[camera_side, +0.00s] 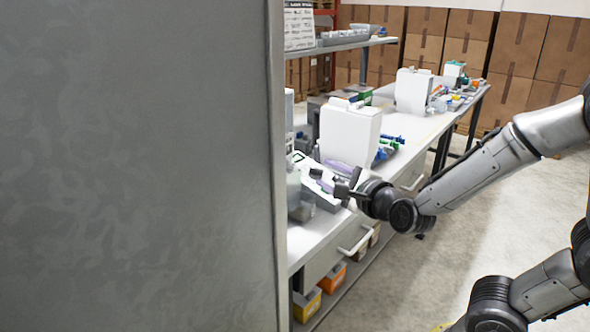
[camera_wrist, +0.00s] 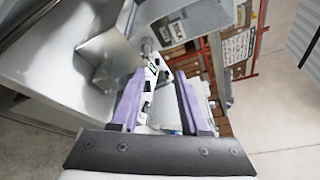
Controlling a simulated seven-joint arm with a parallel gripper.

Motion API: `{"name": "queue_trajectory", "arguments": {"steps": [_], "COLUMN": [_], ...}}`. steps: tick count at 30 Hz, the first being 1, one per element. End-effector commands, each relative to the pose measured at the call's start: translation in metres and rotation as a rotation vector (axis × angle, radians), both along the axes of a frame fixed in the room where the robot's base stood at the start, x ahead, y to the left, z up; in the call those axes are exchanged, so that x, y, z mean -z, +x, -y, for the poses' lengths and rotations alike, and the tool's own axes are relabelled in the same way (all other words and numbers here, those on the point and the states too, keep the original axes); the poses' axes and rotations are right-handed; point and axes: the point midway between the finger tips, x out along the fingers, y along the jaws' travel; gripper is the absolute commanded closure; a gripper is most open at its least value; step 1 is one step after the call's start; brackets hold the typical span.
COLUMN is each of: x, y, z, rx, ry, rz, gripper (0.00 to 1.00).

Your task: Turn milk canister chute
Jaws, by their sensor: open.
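My gripper (camera_wrist: 162,98) is open in the wrist view, with its two purple-padded fingers spread apart and nothing seen between them. In the wrist view a grey box-like canister body (camera_wrist: 192,18) with a short round spout-like part (camera_wrist: 146,48) is at the top, beyond the left finger. A shiny bent metal piece (camera_wrist: 100,50) is beside it; I cannot tell for sure which part is the chute. In the side view my gripper (camera_side: 334,183) is over the bench near the edge of a large panel. A grey part (camera_side: 300,200) shows there, mostly hidden by the panel.
The large grey panel (camera_side: 140,170) fills the left of the side view and blocks much of the bench. The white bench (camera_side: 400,160) carries a white machine (camera_side: 349,135) behind my gripper. Yellow and orange bins (camera_side: 333,277) sit below. Open floor is at right.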

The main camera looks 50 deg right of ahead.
Motion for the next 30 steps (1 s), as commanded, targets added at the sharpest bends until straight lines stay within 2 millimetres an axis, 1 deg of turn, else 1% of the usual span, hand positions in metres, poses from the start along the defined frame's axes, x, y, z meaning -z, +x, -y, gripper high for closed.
{"name": "queue_trajectory", "arguments": {"steps": [1,3,8,24,30], "x": [0.013,0.021,0.023,0.041,0.044], "y": [0.001,0.002,0.015,0.101,0.122], "z": [-0.003,-0.004,-0.001,0.030,0.037], "rx": [-0.007,-0.013,-0.015,-0.018,-0.019], "ry": [-0.002,-0.006,-0.007,-0.008,-0.008], "rz": [-0.033,-0.053,-0.054,-0.052,-0.051], "gripper": [0.55,0.55,0.55,0.55,0.55]}}
